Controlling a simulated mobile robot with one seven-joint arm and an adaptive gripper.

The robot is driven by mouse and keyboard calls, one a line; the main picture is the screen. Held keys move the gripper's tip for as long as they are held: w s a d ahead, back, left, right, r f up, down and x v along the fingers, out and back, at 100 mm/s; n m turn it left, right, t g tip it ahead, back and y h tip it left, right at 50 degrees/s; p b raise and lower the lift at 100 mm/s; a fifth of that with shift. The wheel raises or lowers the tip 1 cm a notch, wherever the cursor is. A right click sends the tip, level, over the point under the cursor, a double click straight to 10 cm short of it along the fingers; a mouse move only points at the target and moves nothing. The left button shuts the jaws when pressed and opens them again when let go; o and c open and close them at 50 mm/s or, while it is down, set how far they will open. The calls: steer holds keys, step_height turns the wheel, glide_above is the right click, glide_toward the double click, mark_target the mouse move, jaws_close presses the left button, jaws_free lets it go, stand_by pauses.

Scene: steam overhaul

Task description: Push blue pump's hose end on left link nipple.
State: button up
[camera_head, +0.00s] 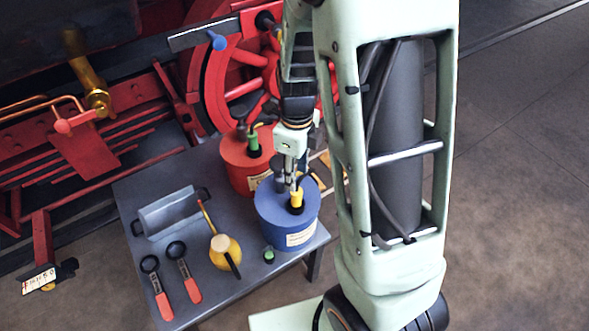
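The blue pump (283,223) is a blue can with a pale label, standing at the right end of the grey table. A yellow piece (296,199), perhaps its hose end, stands upright on its top. My gripper (293,184) points down just above this yellow piece. The fingers are small and partly hidden, so I cannot tell whether they touch or grip it. A blue knob-like fitting (217,41) sits on the grey link bar in front of the red wheel. I cannot tell for sure whether it is the left link nipple.
A red pump can (245,167) with a green piece stands behind the blue one. Red locomotive parts (85,155) rise behind. Floor is open at right.

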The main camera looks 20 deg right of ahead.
mark_target(296, 197)
step_height(296, 197, down, 6)
steer(key=b, duration=0.5)
steer(key=shift+f+b, duration=0.1)
steer(key=shift+b, duration=0.2)
steer(key=shift+f, duration=1)
steer(key=shift+c, duration=0.5)
jaws_close()
steer(key=shift+r, duration=0.1)
steer(key=shift+r+p, duration=2.55)
steer(key=shift+r, duration=0.1)
